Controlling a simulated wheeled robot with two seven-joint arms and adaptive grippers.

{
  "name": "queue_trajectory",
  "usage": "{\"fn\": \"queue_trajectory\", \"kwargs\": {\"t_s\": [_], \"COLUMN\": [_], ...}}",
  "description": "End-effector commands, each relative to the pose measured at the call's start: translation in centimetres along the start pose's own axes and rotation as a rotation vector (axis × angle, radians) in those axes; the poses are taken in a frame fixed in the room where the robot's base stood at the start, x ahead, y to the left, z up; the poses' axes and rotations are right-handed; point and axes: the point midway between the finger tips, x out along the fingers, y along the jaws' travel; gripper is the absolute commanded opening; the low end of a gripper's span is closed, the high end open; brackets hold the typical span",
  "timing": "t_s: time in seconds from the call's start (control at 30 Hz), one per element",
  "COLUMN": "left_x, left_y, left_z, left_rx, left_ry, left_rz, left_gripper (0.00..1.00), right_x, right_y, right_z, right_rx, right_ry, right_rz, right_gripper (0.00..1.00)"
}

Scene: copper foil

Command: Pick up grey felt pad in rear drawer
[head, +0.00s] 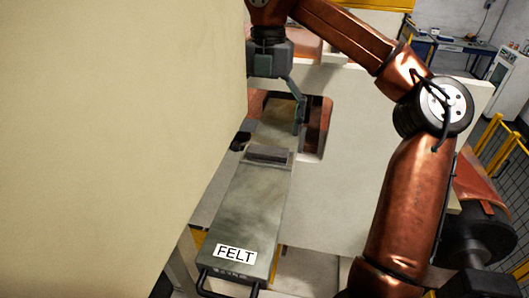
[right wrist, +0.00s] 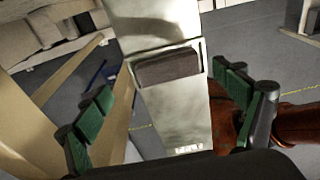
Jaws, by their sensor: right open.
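The grey felt pad (head: 268,153) is a small dark rectangular block in a shallow recess of the long pale drawer (head: 245,200) labelled FELT. In the right wrist view the pad (right wrist: 168,67) lies between the two green-padded fingers, with clear space on both sides. My right gripper (head: 270,132) comes down from above over the drawer, near the far side of the pad. The right gripper (right wrist: 166,90) is open and holds nothing; no contact with the pad shows. My left gripper is not in view.
A large cream panel (head: 110,120) fills the left side. A pale upright panel (head: 370,180) with an opening stands behind and right of the drawer. The drawer has a dark front handle (head: 228,290). Yellow fencing (head: 490,135) is at far right.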

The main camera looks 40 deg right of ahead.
Motion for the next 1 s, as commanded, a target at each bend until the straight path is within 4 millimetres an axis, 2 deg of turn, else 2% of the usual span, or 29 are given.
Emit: {"fn": "queue_trajectory", "kwargs": {"t_s": [0.1, 0.2, 0.5, 0.93, 1.0], "left_x": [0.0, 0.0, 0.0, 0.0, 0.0], "left_y": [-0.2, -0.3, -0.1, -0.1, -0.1], "left_z": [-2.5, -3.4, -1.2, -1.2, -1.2], "left_rx": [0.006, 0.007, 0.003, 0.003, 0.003], "left_ry": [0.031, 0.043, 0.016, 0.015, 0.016], "left_rz": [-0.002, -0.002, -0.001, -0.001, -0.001], "left_gripper": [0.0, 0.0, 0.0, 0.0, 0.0], "right_x": [1.0, 1.9, 4.2, 4.8, 4.7], "right_y": [-0.2, -0.2, -0.2, -0.3, -0.2], "right_z": [-0.1, -0.3, -0.5, -0.5, -0.5], "right_rx": [-0.002, -0.003, -0.005, -0.002, -0.003], "right_ry": [0.003, 0.004, 0.002, 0.0, 0.0], "right_rz": [0.0, -0.001, -0.001, 0.002, 0.002], "right_gripper": [0.89, 0.89, 0.89, 0.89, 0.85]}}
